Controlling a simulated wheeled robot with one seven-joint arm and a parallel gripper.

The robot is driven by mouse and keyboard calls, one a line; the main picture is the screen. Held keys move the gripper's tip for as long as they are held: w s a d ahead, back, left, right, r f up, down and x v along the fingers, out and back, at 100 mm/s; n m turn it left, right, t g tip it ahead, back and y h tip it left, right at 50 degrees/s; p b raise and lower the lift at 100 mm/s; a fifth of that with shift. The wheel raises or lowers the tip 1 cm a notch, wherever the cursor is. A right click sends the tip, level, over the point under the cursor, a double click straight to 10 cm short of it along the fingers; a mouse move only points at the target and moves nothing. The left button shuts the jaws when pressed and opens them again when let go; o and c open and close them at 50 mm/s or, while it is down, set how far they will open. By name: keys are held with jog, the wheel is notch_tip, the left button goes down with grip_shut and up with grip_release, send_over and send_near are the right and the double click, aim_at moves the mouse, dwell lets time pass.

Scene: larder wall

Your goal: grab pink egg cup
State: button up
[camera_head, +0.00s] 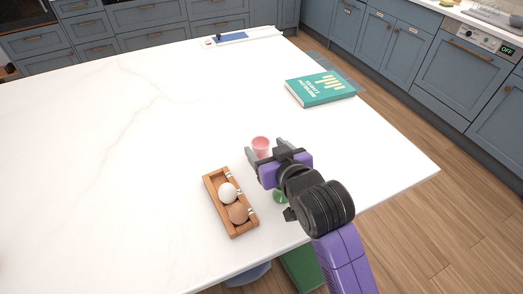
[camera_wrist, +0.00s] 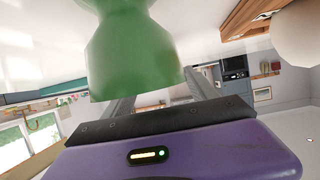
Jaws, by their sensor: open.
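The pink egg cup (camera_head: 261,144) stands on the white countertop in the head view. My gripper (camera_head: 265,150) is open, with its two fingertips at either side of the cup's outline; I cannot tell whether the cup is between them or just beyond. No contact is clear. In the wrist view my gripper's fingers (camera_wrist: 160,97) are spread apart, and the pink cup is not seen there. A green egg cup (camera_head: 281,197) is partly hidden under my gripper, and it looms close, covering part of the fingers, in the wrist view (camera_wrist: 135,55).
A wooden egg holder (camera_head: 212,190) with a white egg (camera_head: 228,193) and a brown egg (camera_head: 238,213) lies left of my gripper. A teal book (camera_head: 320,89) lies farther back, near the counter's right edge. The counter's left side is clear.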

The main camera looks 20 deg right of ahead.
aim_at(258, 141)
jog(key=shift+x, duration=1.85)
jog(key=shift+a, duration=0.15)
grip_shut()
jog(key=shift+r, duration=0.1)
